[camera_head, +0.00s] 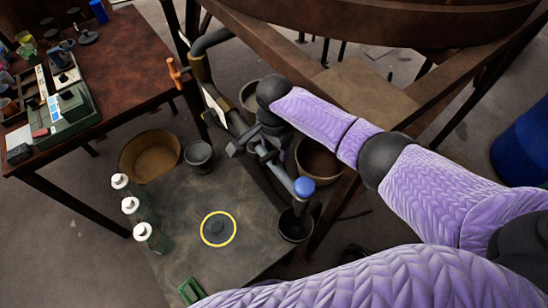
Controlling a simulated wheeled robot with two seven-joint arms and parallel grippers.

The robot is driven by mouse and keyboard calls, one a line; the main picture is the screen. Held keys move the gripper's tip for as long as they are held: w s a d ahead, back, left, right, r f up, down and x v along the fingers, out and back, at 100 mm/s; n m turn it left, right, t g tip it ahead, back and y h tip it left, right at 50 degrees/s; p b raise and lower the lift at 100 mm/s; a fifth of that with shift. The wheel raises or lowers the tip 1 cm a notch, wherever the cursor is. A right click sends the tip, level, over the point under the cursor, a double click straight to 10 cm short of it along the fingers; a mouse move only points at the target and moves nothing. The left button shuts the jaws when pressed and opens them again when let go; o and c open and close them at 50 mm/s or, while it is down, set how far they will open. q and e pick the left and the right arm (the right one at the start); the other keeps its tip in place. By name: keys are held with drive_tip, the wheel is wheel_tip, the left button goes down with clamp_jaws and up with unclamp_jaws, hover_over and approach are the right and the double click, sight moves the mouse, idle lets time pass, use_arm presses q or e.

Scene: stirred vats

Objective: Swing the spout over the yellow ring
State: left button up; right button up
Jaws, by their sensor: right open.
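My right gripper (246,150) is open beside the upper part of the grey pipe. I cannot tell whether it touches the pipe. My left gripper is not in view.
A brown vat on a frame (370,30) fills the top. A cluttered table (125,55) is upper left. A blue barrel (525,145) is far right.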

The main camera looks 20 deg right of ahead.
sight(277, 172)
wheel_tip(277, 172, down, 4)
drive_tip(key=shift+f+b, duration=0.15)
drive_tip(key=shift+b, duration=0.55)
clamp_jaws()
idle(0.9)
